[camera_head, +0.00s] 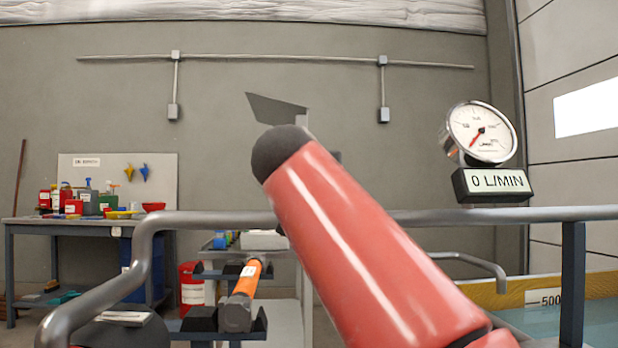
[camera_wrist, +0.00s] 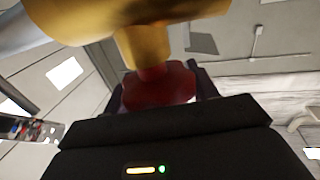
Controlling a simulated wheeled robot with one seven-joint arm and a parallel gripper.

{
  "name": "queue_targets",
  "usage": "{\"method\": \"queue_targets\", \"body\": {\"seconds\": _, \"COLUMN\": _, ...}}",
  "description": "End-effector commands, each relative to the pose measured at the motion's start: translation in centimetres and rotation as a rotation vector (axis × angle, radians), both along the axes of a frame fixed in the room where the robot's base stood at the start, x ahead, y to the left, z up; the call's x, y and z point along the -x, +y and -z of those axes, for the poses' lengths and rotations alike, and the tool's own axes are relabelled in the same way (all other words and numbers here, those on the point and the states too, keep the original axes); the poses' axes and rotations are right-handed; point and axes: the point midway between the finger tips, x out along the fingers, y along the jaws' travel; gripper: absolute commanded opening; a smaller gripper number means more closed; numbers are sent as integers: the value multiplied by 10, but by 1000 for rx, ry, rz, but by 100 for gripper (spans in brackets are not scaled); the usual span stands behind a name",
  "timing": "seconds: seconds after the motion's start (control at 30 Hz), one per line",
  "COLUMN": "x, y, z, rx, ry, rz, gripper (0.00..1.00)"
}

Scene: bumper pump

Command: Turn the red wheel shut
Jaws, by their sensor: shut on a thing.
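In the wrist view, the red wheel (camera_wrist: 160,93) sits under a brass valve body (camera_wrist: 148,45), close in front of my gripper (camera_wrist: 163,84). My gripper's dark fingers stand on both sides of the wheel and are shut on it. The dark gripper housing fills the lower part of that view and hides some of the wheel. In the head view, my red arm fills the middle, and I cannot make out the wheel or gripper there. A round gauge (camera_head: 481,133) stands at the right, above a display (camera_head: 493,183) that reads 0 L/MIN.
A grey pipe rail (camera_head: 200,220) runs across the front. Behind it, an orange tool (camera_head: 243,290) lies on a dark shelf. A workbench (camera_head: 60,226) with bottles and small items stands at the left. A water tank (camera_head: 600,310) is at the lower right.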

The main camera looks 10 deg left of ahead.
Motion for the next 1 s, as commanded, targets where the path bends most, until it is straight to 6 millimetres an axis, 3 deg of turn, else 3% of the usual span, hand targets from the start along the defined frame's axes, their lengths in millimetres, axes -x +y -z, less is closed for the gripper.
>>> {"method": "queue_targets", "body": {"seconds": 0.5, "x": 0, "y": -4, "z": 1, "rx": 3, "ry": 7, "rz": 368, "gripper": 35}}
{"method": "queue_targets", "body": {"seconds": 1.0, "x": 0, "y": -7, "z": 3, "rx": 3, "ry": 8, "rz": 454, "gripper": 35}}
